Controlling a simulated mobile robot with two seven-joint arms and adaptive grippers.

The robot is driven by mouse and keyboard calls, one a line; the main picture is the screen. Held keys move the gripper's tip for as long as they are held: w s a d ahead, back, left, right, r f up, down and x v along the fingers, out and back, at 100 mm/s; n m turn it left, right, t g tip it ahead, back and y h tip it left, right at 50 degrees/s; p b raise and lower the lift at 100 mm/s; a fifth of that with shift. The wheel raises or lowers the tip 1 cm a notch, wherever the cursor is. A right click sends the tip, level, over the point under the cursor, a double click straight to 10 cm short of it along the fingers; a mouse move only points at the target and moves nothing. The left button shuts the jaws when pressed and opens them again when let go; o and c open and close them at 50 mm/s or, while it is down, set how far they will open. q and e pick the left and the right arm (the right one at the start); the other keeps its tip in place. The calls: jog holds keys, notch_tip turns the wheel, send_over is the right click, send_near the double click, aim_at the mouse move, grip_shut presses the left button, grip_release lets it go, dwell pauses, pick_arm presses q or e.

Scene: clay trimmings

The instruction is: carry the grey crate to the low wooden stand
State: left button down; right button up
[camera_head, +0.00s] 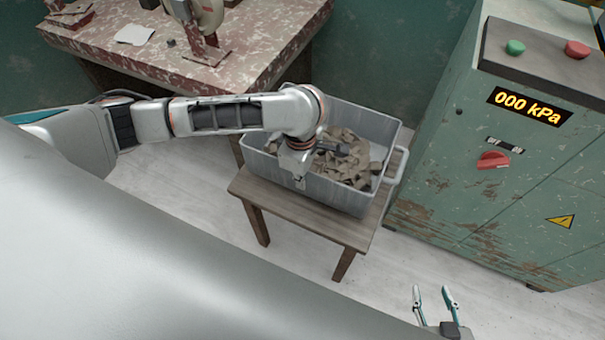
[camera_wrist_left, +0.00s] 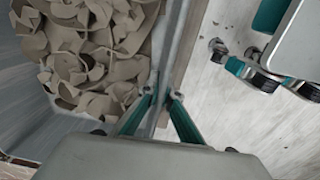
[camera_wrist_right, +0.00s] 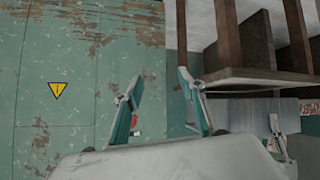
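The grey crate (camera_head: 345,196) stands on the low wooden stand (camera_head: 345,230), filled with brown clay trimmings (camera_head: 345,160). My left gripper (camera_head: 298,178) reaches down at the crate's near wall. In the left wrist view, its fingers (camera_wrist_left: 163,92) lie on either side of the crate's wall (camera_wrist_left: 175,40) and look shut on it. My right gripper (camera_head: 432,292) is open and empty, low in front of the stand, apart from the crate. In the right wrist view, nothing is between its fingers (camera_wrist_right: 154,88), and the stand (camera_wrist_right: 265,75) appears upside down. The crate's underside is hidden.
A green cabinet (camera_head: 480,200) with buttons and a "000 kPa" display stands close at the right of the stand. A worn red-and-white table (camera_head: 250,50) with equipment stands behind at the left. The pale floor (camera_head: 190,210) is clear at the left and in front.

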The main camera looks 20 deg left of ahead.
aim_at(302, 193)
pick_arm(q)
notch_tip(302, 193, down, 3)
jog(key=shift+f+b, duration=0.1)
jog(key=shift+b, duration=0.45)
jog(key=shift+w+f, duration=0.1)
jog(key=shift+f, duration=0.15)
jog(key=shift+f, duration=0.1)
jog(key=c, duration=2.3)
grip_release()
jog(key=shift+f, duration=0.1)
